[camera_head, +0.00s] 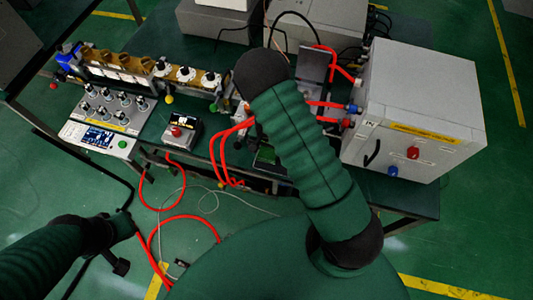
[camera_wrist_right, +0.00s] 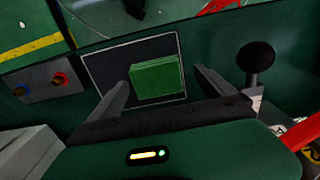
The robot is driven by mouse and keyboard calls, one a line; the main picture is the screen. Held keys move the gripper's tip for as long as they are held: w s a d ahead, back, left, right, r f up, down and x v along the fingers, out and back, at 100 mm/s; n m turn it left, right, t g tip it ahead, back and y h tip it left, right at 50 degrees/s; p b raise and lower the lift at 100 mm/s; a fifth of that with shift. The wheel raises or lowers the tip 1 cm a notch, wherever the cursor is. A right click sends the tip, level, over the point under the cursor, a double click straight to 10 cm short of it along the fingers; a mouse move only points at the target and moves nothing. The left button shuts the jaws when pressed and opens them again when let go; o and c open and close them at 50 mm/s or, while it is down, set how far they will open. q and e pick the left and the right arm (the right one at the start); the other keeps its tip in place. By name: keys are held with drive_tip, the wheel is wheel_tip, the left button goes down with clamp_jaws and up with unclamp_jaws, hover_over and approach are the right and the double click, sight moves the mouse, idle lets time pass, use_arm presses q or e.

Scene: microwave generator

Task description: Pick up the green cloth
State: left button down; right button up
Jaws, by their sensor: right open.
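The green cloth (camera_wrist_right: 157,80) shows in the right wrist view as a folded, block-like green piece on a dark panel with a pale edge (camera_wrist_right: 105,72). My right gripper (camera_wrist_right: 163,80) is open. Its two grey fingers stand apart, one to each side of the cloth in the picture. I cannot tell how far the fingertips are from the cloth. In the head view a small green patch, likely the cloth (camera_head: 265,155), shows beside my right arm, which covers much of that area.
A grey cabinet (camera_head: 412,105) with red and blue knobs stands right of my right arm. Red hoses (camera_head: 222,155) hang over the bench's front edge. A control panel (camera_head: 105,120), a small meter box (camera_head: 182,130) and a row of white fittings (camera_head: 185,75) stand at the left.

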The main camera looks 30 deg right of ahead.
sight(269, 154)
drive_tip(key=shift+s+r, duration=0.2)
drive_tip(key=shift+s, duration=0.05)
drive_tip(key=c, duration=0.7)
drive_tip(key=shift+d, duration=0.1)
drive_tip(key=c, duration=0.7)
use_arm(q)
drive_tip(key=shift+s+r, duration=0.1)
drive_tip(key=shift+s, duration=0.2)
use_arm(e)
drive_tip(key=shift+w+r, duration=0.1)
